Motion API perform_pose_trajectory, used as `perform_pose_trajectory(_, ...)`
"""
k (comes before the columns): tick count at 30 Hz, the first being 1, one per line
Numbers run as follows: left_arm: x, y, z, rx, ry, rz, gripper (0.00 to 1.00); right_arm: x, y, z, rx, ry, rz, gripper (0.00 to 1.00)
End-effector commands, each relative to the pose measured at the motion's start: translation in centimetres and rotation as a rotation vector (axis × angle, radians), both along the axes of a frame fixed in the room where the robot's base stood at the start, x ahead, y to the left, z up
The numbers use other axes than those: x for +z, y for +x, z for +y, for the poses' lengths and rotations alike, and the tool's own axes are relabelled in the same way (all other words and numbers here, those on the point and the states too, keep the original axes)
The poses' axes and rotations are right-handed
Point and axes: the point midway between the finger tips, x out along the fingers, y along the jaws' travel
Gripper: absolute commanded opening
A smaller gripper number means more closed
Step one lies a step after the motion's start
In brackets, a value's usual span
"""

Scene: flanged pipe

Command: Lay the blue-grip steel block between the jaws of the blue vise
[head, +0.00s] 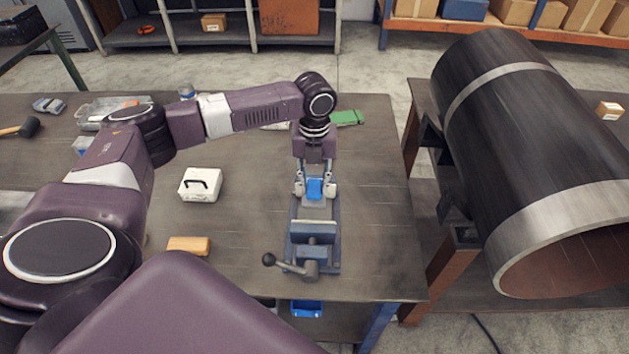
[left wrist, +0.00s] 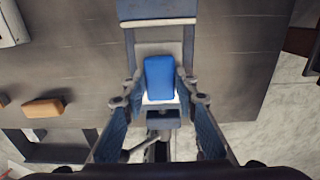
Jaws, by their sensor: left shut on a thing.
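The blue vise (head: 313,232) stands on the workbench, its handle toward me; part of it also shows in the left wrist view (left wrist: 157,10). My left gripper (head: 315,190) points down at the far end of the vise. It is shut on the blue grip of the steel block (head: 315,187), with one finger on each side. In the left wrist view the blue grip of the block (left wrist: 159,76) sits between the fingertips (left wrist: 158,98), with a pale edge below it. I cannot tell whether the block touches the vise. My right gripper is not in view.
A white case (head: 200,187) and a wooden block (head: 189,245) lie left of the vise. A green item (head: 348,118) lies behind the gripper. A big black pipe (head: 530,130) stands to the right past a gap. The bench right of the vise is clear.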

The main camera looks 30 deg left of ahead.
Motion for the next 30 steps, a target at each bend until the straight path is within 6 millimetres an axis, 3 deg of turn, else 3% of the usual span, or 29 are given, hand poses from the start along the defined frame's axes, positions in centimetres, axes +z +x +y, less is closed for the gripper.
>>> perform_pose_trajectory(22, -5.5, 0.0, -0.1, 0.0, -0.001, -0.003, 0.0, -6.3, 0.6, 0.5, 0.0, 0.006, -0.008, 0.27)
perform_pose_trajectory(30, -7.8, 0.0, -0.1, 0.001, -0.001, -0.001, 0.0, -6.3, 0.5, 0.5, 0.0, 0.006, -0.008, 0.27)
